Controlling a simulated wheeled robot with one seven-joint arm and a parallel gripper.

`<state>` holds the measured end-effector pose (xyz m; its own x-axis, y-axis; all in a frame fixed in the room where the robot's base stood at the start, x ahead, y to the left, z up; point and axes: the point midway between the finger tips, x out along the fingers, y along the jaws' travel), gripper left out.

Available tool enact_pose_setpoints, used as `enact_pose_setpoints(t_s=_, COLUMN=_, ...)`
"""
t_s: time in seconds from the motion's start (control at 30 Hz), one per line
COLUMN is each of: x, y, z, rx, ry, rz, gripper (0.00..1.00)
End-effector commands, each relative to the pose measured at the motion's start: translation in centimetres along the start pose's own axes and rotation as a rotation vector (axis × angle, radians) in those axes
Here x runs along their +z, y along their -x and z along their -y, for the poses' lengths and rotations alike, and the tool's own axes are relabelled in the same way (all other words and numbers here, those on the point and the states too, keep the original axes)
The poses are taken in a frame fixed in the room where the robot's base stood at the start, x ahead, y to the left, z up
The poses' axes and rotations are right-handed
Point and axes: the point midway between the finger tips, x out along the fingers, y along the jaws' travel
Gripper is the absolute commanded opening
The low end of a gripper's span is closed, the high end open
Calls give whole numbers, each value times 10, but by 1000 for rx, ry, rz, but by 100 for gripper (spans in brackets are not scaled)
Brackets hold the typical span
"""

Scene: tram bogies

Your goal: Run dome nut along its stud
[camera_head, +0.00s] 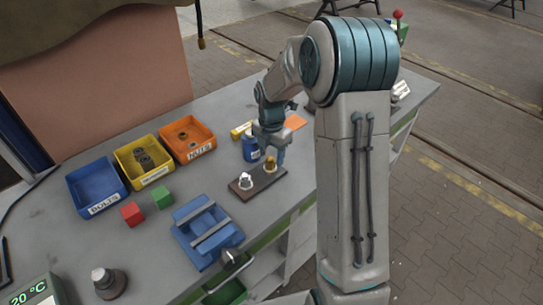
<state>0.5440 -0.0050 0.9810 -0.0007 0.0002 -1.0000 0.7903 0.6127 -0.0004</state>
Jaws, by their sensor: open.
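A dark brown base block (262,187) lies on the grey workbench and bears two small upright fittings. One is a brass-coloured nut (270,166). The other is a silver, shiny piece (245,181) to its left. They are too small here to tell which is the dome nut or how far either sits on a stud. My gripper (272,155) points down, open, right over the brass-coloured nut. Its fingers seem to be at either side of the nut's top; I cannot tell whether they touch it.
A blue vise (207,233) stands in front-left of the block, and a blue can (250,148) behind it. Blue, yellow and orange bins (188,138) stand at the left. Red and green cubes (162,197) lie before them. Bare bench lies between bins and block.

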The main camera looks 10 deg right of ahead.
Motion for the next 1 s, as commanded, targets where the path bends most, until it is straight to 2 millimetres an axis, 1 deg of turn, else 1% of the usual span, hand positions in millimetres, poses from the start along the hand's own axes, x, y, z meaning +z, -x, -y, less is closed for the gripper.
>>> enact_pose_setpoints(t_s=0.1, x=0, y=-13, z=0, rx=-2, ry=1, rz=-1, gripper=49)
enact_pose_setpoints(t_s=0.2, x=0, y=-19, z=0, rx=-1, ry=0, rz=0, gripper=49)
enact_pose_setpoints(t_s=0.5, x=0, y=-21, z=0, rx=0, ry=0, rz=1, gripper=49)
enact_pose_setpoints(t_s=0.53, x=0, y=-21, z=0, rx=0, ry=0, rz=1, gripper=44)
enact_pose_setpoints(t_s=0.57, x=0, y=-21, z=0, rx=0, ry=0, rz=1, gripper=35)
enact_pose_setpoints(t_s=0.6, x=0, y=-21, z=0, rx=0, ry=0, rz=1, gripper=24)
enact_pose_setpoints(t_s=0.67, x=0, y=-21, z=0, rx=0, ry=0, rz=1, gripper=7)
enact_pose_setpoints(t_s=0.7, x=0, y=-21, z=0, rx=0, ry=0, rz=1, gripper=4)
enact_pose_setpoints(t_s=1.0, x=0, y=-21, z=0, rx=0, ry=-26, rz=0, gripper=4)
